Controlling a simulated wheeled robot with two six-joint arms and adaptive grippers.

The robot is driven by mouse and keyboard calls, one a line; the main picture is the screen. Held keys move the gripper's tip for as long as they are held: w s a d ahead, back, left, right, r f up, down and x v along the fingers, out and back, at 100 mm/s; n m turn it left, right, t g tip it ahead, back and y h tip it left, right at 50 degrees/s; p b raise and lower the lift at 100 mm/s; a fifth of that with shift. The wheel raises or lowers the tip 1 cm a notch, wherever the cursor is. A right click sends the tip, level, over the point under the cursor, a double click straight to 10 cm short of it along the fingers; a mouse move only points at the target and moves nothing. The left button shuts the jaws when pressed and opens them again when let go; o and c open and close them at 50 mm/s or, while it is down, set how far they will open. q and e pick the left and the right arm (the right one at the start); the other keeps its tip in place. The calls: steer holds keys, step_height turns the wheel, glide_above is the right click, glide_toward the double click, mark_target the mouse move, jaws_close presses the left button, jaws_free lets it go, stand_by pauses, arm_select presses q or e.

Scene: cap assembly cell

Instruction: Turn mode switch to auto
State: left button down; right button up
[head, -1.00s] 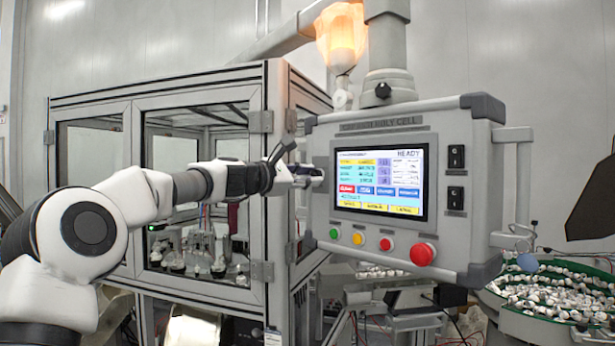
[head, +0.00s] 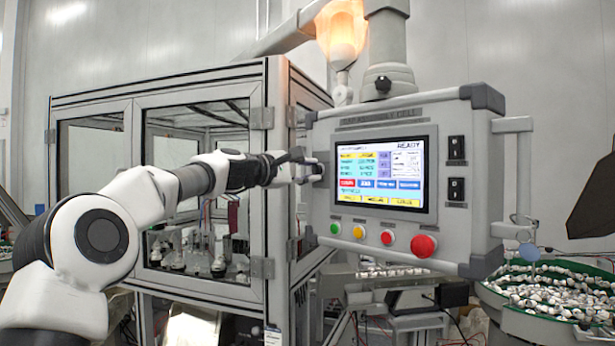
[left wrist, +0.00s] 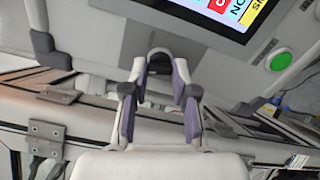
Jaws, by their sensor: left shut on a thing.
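The grey control panel (head: 385,235) hangs at the middle right, its screen lit and reading READY. My left gripper (head: 314,172) reaches in from the left to the panel's left edge. In the left wrist view, my left gripper (left wrist: 160,82) has its purple-padded fingers closed in on a small dark, rounded part (left wrist: 160,53) at the panel's side. This looks like the mode switch; the fingers hide most of it, and its setting cannot be read. My right gripper is not in view.
Green, yellow, red and larger red buttons (head: 424,246) line the panel's lower edge. Two black switches (head: 456,150) sit right of the screen. A glass-walled framed enclosure (head: 258,200) stands behind my left arm. A green-rimmed bowl (head: 540,318) of small parts stands at lower right.

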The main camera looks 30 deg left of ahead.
arm_select(q)
steer(key=m+b, duration=0.2)
steer(key=m, duration=0.4)
steer(key=shift+r+m, duration=0.1)
steer(key=shift+m, duration=0.2)
steer(key=m, duration=0.3)
steer(key=m+b, duration=0.1)
steer(key=m, duration=0.1)
steer(key=shift+r+m+b, duration=0.2)
steer(key=shift+m+b, duration=0.1)
steer(key=shift+m, duration=0.1)
steer(key=c, duration=1.2)
jaws_free()
steer(key=shift+o, duration=1.4)
steer(key=shift+w+f, duration=0.15)
